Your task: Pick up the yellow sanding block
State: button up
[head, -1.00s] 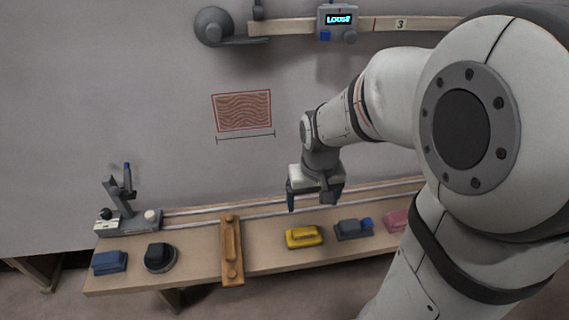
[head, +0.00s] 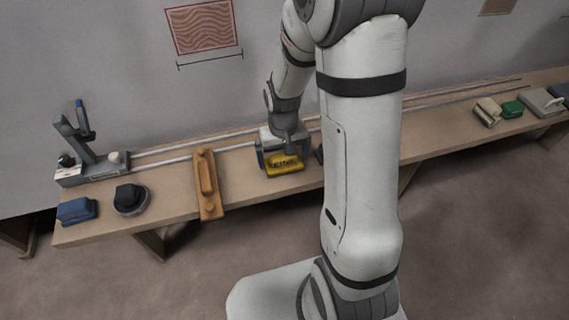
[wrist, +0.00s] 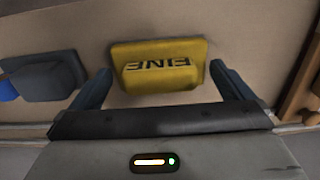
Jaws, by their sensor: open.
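The yellow sanding block (head: 285,166) lies on the wooden bench beneath my gripper (head: 278,157) in the head view. In the wrist view the yellow block (wrist: 158,78) shows dark letters reading FINE, upside down. My gripper (wrist: 165,88) is open, with one dark finger on each side of the block's near part. A gap shows between the left finger and the block; the right finger is close to its edge. Whether either finger touches it I cannot tell. My arm hides part of the bench to the right in the head view.
A grey-blue block (wrist: 42,80) lies left of the yellow one in the wrist view. An orange-brown wooden tool (head: 207,184), a round dark sander (head: 130,199) and a blue block (head: 77,211) lie left along the bench (head: 170,178). Rails run behind; several blocks lie far right.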

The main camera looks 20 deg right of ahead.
aim_at(283, 155)
jog(key=shift+f, duration=0.3)
jog(key=shift+r, duration=0.1)
jog(key=c, duration=0.6)
jog(key=shift+c, duration=0.2)
notch_tip(283, 155, up, 10)
jog(key=p, duration=0.3)
